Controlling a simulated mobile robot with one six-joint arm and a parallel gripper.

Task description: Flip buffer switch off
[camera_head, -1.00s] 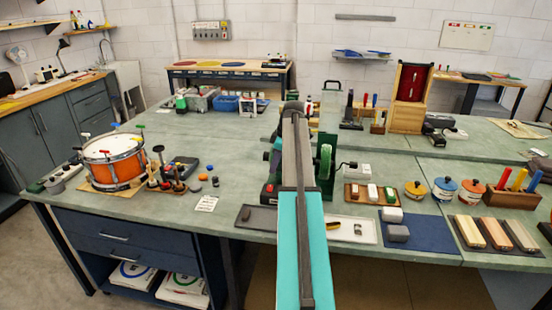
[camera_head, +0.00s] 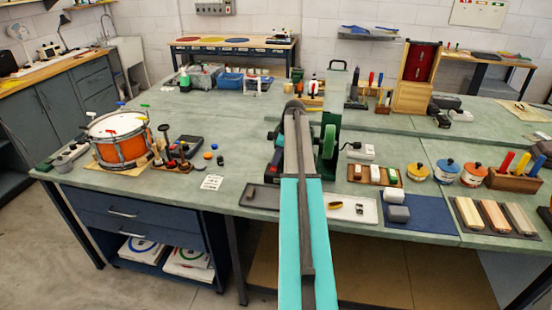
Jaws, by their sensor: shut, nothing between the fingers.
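The buffer stands on the green bench top (camera_head: 240,130), mostly behind my arm. Its green wheel (camera_head: 328,142) shows right of the arm. A dark part of its body with a small red patch (camera_head: 272,170) shows left of the arm. I cannot tell whether that patch is the switch, and I cannot see a switch lever or its position. My arm reaches up the middle of the picture over the front edge to the buffer. My gripper is not visible; the arm's far end hides that area.
Left are an orange drum (camera_head: 122,140) and a tool stand (camera_head: 172,155). In front of the buffer are a dark tray (camera_head: 262,197) and a white tray (camera_head: 366,213). Right are a white box (camera_head: 367,151), a blue mat (camera_head: 425,217) and several pots. Bench space left of the buffer is clear.

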